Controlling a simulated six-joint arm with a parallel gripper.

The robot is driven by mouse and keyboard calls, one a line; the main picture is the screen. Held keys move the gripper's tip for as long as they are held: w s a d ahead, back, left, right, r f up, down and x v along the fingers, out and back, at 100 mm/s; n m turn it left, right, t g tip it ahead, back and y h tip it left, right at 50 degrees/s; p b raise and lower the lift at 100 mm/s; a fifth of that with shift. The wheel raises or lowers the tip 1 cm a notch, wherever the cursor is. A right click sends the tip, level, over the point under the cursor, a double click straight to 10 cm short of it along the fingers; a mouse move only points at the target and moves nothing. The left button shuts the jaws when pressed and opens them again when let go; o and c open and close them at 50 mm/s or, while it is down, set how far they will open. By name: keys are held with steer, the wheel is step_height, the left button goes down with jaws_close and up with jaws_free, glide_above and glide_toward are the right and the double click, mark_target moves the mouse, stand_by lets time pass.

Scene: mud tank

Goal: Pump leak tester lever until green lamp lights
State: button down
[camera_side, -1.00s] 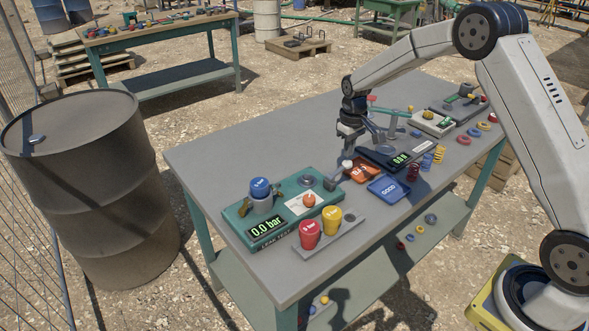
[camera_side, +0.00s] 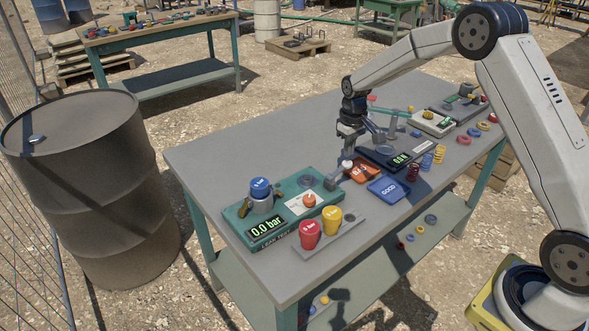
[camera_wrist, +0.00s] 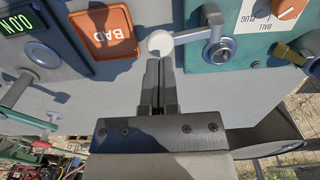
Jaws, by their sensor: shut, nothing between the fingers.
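The teal leak tester (camera_side: 285,229) lies on the near left part of the bench, its display (camera_side: 267,226) reading 0.0 bar. Its lever is at the right end, with a grey pivot (camera_wrist: 218,52) and a white ball knob (camera_wrist: 160,43); the knob also shows in the side view (camera_side: 347,165). My gripper (camera_wrist: 159,62) is shut and empty, its fingertips right at the knob; I cannot tell whether they touch. I cannot make out a lit green lamp.
An orange BAD tray (camera_side: 363,172) and a blue GOOD tray (camera_side: 389,189) lie close to the right of the lever. A rack (camera_side: 312,249) with red and yellow cups stands before the tester. The bench (camera_side: 225,150) is clear behind the tester.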

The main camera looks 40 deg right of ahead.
mark_target(347, 162)
steer(key=shift+f, duration=2.5)
steer(key=shift+r, duration=0.15)
stand_by(0.6)
steer(key=shift+r, duration=1.75)
steer(key=shift+f, duration=1.75)
steer(key=shift+r, duration=1.75)
